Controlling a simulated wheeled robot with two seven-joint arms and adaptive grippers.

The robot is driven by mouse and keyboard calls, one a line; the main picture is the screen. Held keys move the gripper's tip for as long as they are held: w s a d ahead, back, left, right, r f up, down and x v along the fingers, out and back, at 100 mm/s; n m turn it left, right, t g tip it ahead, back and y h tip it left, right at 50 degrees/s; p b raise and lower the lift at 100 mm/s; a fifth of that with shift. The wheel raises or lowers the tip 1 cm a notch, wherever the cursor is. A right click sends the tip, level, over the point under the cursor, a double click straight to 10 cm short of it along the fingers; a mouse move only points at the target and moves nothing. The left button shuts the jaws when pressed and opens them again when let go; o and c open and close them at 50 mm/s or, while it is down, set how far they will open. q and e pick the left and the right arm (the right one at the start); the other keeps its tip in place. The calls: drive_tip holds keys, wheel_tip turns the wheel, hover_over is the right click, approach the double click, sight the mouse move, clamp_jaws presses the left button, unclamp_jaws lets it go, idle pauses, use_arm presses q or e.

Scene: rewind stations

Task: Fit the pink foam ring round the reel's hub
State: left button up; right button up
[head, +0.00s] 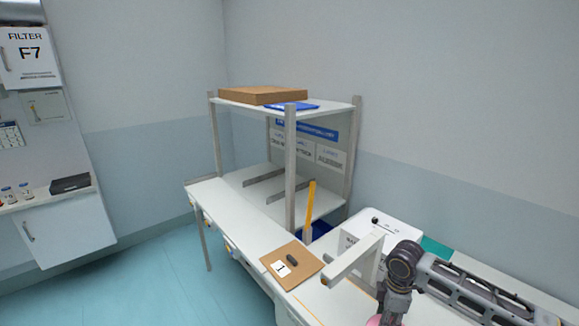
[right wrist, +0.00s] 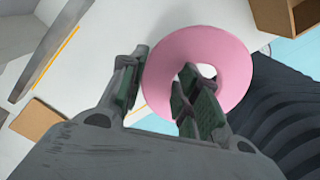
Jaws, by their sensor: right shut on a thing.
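The pink foam ring (right wrist: 225,55) is in my right gripper (right wrist: 163,72) in the right wrist view. One finger goes into the ring's hole and the other lies outside its left side, so the gripper is shut on the ring's wall. In the head view only a sliver of the pink ring (head: 374,321) shows at the bottom edge, below my right arm. The right fingertips are cut off there. I cannot make out the reel or its hub in either view. My left gripper is in neither view.
A white stand with a projecting arm (head: 350,258) is close left of my right arm. A brown board (head: 303,277) with a small dark piece lies on the white bench (head: 222,207). A shelf rack (head: 291,160) rises behind. A yellow upright bar (head: 310,205) stands beside it.

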drive_tip(key=m, duration=0.4)
drive_tip(key=shift+d, duration=0.3)
drive_tip(key=m, duration=0.4)
drive_tip(key=shift+w+d+r, duration=0.1)
drive_tip(key=shift+d+r, duration=0.15)
drive_tip(key=shift+d, duration=0.05)
drive_tip(key=m, duration=0.3)
drive_tip(key=shift+w+r, duration=0.2)
drive_tip(key=shift+r, duration=0.05)
drive_tip(key=m, duration=0.3)
drive_tip(key=shift+w+a+r, duration=0.2)
drive_tip(key=shift+a+r, duration=0.05)
drive_tip(key=shift+r, duration=0.05)
drive_tip(key=shift+w+a+r+m, duration=0.1)
drive_tip(key=shift+a+m, duration=0.5)
drive_tip(key=shift+m, duration=0.2)
drive_tip(key=a, duration=0.1)
drive_tip(key=s+a+f, duration=0.1)
drive_tip(key=a, duration=0.1)
drive_tip(key=s+a+f, duration=0.1)
drive_tip(key=a, duration=0.1)
drive_tip(key=shift+a+f, duration=0.1)
drive_tip(key=shift+a, duration=0.05)
drive_tip(key=shift+w, duration=0.1)
